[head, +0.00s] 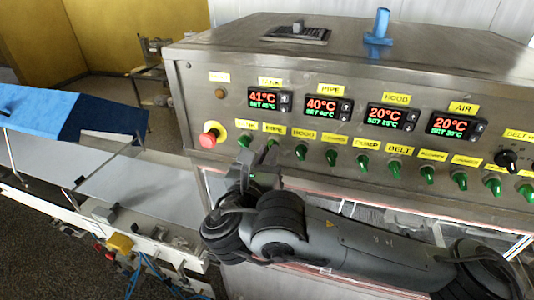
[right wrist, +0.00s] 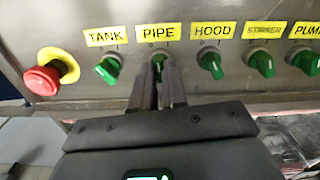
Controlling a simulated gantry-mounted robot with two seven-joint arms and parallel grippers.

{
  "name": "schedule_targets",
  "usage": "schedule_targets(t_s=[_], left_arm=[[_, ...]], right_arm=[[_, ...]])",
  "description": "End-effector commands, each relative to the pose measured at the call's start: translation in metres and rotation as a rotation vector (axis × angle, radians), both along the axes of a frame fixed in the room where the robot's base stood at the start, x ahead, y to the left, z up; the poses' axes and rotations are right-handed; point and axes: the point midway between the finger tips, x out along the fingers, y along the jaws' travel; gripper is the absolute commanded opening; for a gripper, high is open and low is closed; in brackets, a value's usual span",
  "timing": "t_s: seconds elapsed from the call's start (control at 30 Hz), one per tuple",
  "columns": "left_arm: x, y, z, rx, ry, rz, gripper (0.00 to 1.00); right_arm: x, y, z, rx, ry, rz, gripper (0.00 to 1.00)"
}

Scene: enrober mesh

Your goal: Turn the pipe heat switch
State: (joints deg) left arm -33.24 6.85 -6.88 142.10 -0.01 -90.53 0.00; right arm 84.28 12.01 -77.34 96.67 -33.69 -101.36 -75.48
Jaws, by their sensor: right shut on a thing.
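The pipe heat switch is a small green knob (right wrist: 158,61) under the yellow PIPE label (right wrist: 158,32) in the right wrist view. In the head view the green pipe knob (head: 272,144) shows only in part behind my gripper. My right gripper (right wrist: 160,78) reaches up to the panel from below, and its two narrow fingers are shut on the pipe knob. The fingers hide the knob's lower part, so its exact angle is hard to tell. In the head view the right gripper (head: 259,158) is at the panel's lower left. My left gripper is not in view.
The tank knob (right wrist: 108,68) is close on the left and the hood knob (right wrist: 211,65) close on the right. A red emergency button (right wrist: 42,80) sits farther left. Above the knobs, the steel panel (head: 225,70) carries lit temperature displays; PIPE (head: 322,105) reads 40°C.

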Motion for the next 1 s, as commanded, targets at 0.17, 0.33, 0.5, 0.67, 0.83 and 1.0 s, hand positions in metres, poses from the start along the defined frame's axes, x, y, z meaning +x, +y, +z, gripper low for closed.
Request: schedule_targets(t_s=[0.17,0.33,0.5,0.67,0.83,1.0], left_arm=[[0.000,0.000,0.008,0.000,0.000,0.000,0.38],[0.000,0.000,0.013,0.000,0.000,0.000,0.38],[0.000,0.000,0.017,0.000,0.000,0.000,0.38],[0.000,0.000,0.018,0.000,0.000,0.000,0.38],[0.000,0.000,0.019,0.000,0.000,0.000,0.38],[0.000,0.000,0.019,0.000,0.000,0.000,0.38]], right_arm=[[0.000,0.001,0.001,-0.144,0.044,0.001,0.00],[0.000,0.000,0.001,-0.255,0.076,0.001,0.00],[0.000,0.001,0.000,-0.332,0.097,0.001,0.00],[0.000,0.001,0.000,-0.375,0.108,0.000,0.00],[0.000,0.001,0.000,-0.391,0.113,0.000,0.00],[0.000,0.001,0.000,-0.394,0.113,0.000,0.00]])
